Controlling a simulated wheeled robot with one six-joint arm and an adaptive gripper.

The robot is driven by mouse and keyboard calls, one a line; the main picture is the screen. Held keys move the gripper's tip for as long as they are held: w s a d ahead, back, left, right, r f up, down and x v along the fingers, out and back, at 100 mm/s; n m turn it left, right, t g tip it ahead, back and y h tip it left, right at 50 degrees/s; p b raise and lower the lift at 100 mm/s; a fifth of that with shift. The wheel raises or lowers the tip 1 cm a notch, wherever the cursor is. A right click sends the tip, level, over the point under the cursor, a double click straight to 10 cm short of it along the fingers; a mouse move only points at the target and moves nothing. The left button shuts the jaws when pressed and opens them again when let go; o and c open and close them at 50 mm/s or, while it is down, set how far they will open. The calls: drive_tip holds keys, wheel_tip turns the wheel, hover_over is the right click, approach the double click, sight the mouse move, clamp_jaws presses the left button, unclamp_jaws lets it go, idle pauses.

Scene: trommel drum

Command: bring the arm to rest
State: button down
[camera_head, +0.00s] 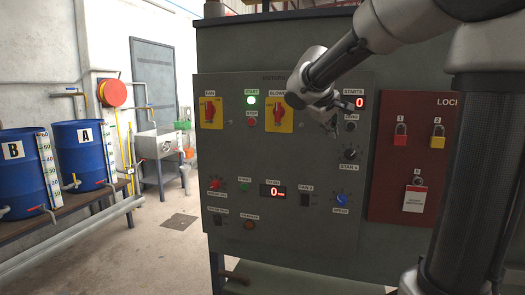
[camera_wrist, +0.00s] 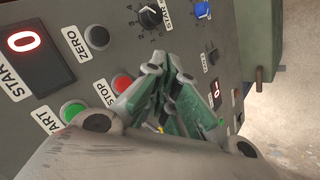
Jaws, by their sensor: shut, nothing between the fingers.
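My arm reaches in from the upper right in the head view, in front of a grey control panel (camera_head: 235,150). My gripper (camera_head: 335,132) is at the panel's upper right, just below and left of the red STARTS display (camera_head: 360,102). In the wrist view my gripper (camera_wrist: 195,115) is shut and empty, its fingers together. A green button (camera_wrist: 73,109), a red STOP button (camera_wrist: 121,83) and a black ZERO button (camera_wrist: 97,37) show beside it. I cannot tell whether the fingertips touch the panel.
The panel carries red rotary switches on yellow plates (camera_head: 210,113), a lit green START button (camera_head: 251,100) and a blue SPEED knob (camera_head: 342,200). A red lock board (camera_head: 412,170) is at the right. Blue barrels (camera_head: 84,158) stand far left. The floor (camera_head: 160,250) between is clear.

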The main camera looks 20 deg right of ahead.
drive_tip(key=s+a+f+m+y, duration=0.1)
drive_tip(key=s+f, duration=0.3)
drive_tip(key=s, duration=0.5)
drive_tip(key=s+a+f+m+g+y, duration=0.1)
drive_tip(key=s+a+f+y, duration=0.2)
drive_tip(key=s, duration=0.7)
drive_tip(key=s+a+f+m+y, duration=0.1)
drive_tip(key=s+a+f+y, duration=0.1)
drive_tip(key=s+f, duration=0.3)
drive_tip(key=s, duration=0.4)
drive_tip(key=shift+s+a+f+g, duration=0.25)
drive_tip(key=shift+a+f+g, duration=0.05)
drive_tip(key=shift+a+g, duration=0.1)
